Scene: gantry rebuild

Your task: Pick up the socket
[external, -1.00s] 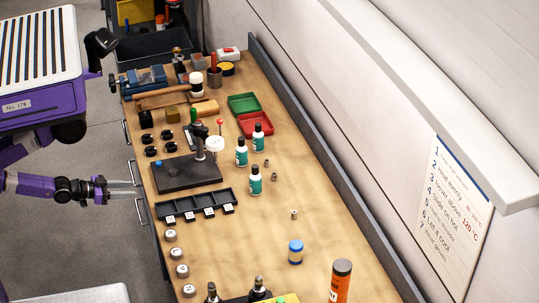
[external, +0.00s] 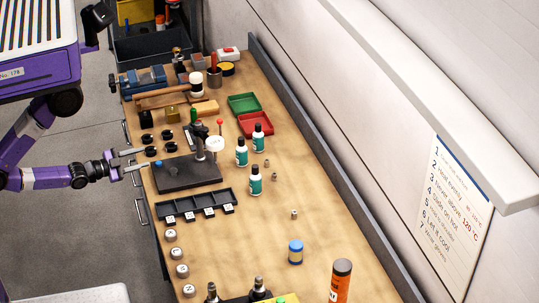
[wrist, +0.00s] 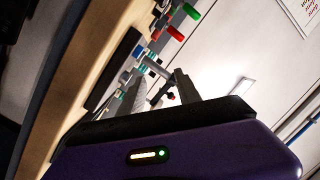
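I cannot tell which is the task's socket. My gripper (external: 143,158) is at the bench's left edge, left of the gauge stand and well apart from these pieces. Its two fingers are spread with nothing between them. In the wrist view the open fingers (wrist: 160,88) show against a tilted view of the bench and wall; no socket can be made out there.
A gauge stand on a dark base (external: 187,173) is just right of my gripper. Black knobs (external: 152,151), a divided black tray (external: 196,206), bottles (external: 255,181) and a blue-lidded jar (external: 295,252) stand around. The bench's front right middle is mostly clear.

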